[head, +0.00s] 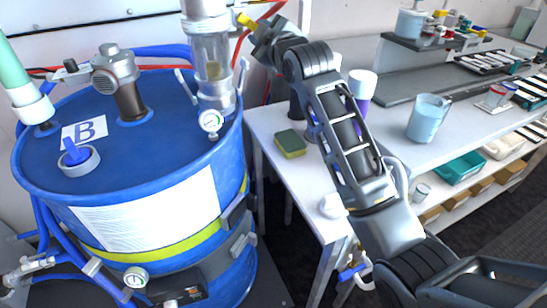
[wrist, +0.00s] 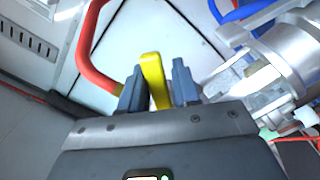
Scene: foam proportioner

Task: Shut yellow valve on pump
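The yellow valve handle (wrist: 154,80) stands between the two fingers of my gripper (wrist: 158,85) in the wrist view. The left finger is close beside the handle and a small gap shows on its right, so contact is unclear. In the head view the yellow handle (head: 245,20) shows at the top, at the tip of my gripper (head: 255,26). It is beside the clear pump cylinder (head: 212,55) that stands on the blue drum (head: 150,130). The valve body is mostly hidden by my gripper.
A red hose (wrist: 88,50) curves close to my gripper's left finger. Metal pump fittings (wrist: 275,75) are close on the right in the wrist view. A white table (head: 270,125) with a sponge (head: 290,143), a purple-and-white bottle (head: 362,88) and a jug (head: 428,118) lies beneath and beside my arm.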

